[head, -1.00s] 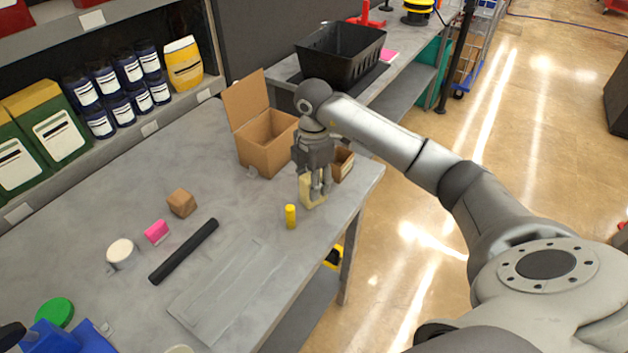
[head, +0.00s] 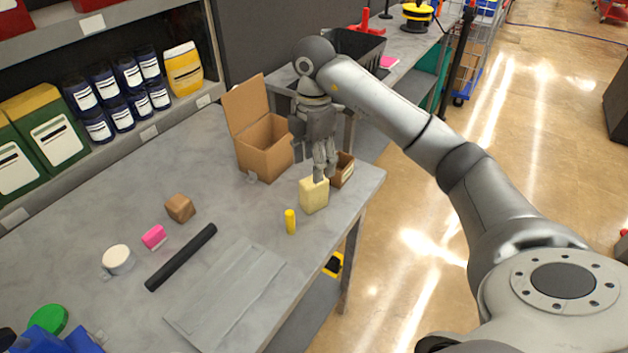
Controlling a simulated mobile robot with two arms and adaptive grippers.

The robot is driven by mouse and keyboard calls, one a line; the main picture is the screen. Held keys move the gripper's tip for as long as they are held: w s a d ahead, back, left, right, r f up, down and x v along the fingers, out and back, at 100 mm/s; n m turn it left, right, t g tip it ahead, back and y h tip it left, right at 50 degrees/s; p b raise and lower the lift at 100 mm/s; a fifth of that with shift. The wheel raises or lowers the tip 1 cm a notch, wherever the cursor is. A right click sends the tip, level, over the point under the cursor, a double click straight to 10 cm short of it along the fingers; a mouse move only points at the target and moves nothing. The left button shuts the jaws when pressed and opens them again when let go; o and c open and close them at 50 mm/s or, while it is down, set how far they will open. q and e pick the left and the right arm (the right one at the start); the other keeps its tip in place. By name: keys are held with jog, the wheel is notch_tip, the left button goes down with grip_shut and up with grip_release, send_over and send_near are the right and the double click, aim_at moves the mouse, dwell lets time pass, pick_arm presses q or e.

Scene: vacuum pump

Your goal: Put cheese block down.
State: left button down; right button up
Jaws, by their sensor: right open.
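The cheese block (head: 313,197) is a pale yellow upright block standing on the grey table (head: 120,215), near its right edge. My right gripper (head: 322,176) is open, pointing down just above and behind the block's top. Its fingers overlap the block's top edge in the head view, so I cannot tell whether a fingertip still touches it. My left gripper is not in view.
An open cardboard box (head: 262,150) stands behind the block, and a small brown box (head: 342,170) is close at its right. A yellow cylinder (head: 290,221) stands in front. A black rod (head: 181,257), pink block (head: 154,237) and brown cube (head: 180,208) lie further left.

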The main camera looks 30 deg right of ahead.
jog(key=shift+r, duration=2.05)
